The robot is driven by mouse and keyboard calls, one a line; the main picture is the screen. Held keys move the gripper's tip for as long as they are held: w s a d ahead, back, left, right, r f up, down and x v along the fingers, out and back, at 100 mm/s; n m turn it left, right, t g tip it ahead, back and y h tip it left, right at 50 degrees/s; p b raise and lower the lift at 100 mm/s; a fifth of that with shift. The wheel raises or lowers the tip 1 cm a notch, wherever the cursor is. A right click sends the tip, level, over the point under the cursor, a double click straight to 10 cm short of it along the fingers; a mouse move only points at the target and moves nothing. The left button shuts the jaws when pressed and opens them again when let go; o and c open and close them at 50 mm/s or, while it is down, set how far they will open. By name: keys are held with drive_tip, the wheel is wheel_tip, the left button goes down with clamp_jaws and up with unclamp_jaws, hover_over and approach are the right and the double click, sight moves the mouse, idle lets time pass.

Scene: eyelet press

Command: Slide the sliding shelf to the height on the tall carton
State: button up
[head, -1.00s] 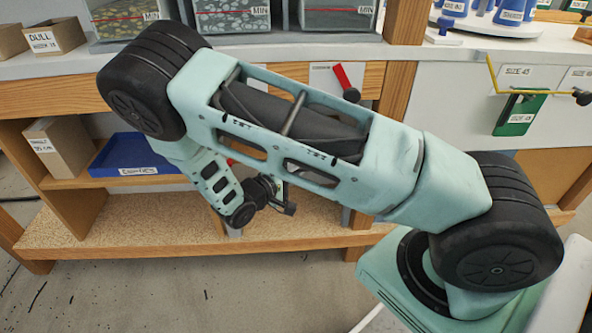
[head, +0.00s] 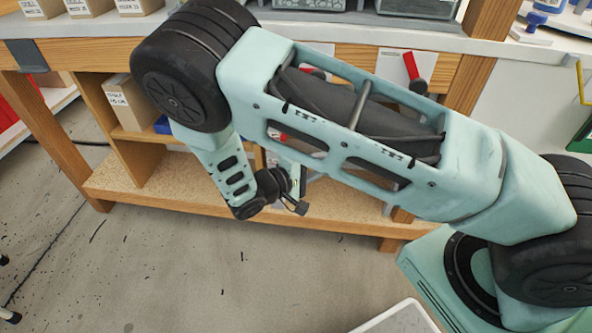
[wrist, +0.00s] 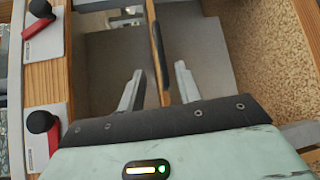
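In the wrist view my gripper (wrist: 159,70) is open. Its two pale fingers stand on either side of a thin wooden board edge with a dark strip along it, which looks like the sliding shelf (wrist: 165,85). Gaps show between each finger and the board, so it is not gripped. In the head view my arm covers most of the bay, and the gripper and shelf are largely hidden. A brown carton (head: 128,103) with a printed height label, apparently the tall carton, stands in the left part of the lower bay.
Two red levers with black knobs sit on the bench front; one (head: 413,70) shows in the head view. A speckled bottom shelf (head: 150,188) runs below. A blue tray (head: 163,125) is mostly hidden behind my arm. Small cartons (head: 88,6) stand on the bench.

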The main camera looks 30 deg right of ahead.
drive_tip(key=v, duration=0.7)
drive_tip(key=shift+a+p, duration=0.25)
drive_tip(key=shift+p, duration=0.15)
drive_tip(key=s+a+r+n+g+y, duration=0.2)
drive_tip(key=s+a+r+y, duration=0.2)
drive_tip(key=s+r+y, duration=0.6)
drive_tip(key=s+a+r+n+g+y, duration=0.1)
drive_tip(key=s+a+r+n+y, duration=0.15)
drive_tip(key=s+r+y, duration=0.7)
wheel_tip(320, 180, up, 26)
drive_tip(key=s+h+p, duration=0.1)
drive_tip(key=h+p, duration=0.2)
drive_tip(key=p, duration=2.4)
drive_tip(key=shift+s+a, duration=0.2)
drive_tip(key=shift+a, duration=0.2)
drive_tip(key=shift+m, duration=0.25)
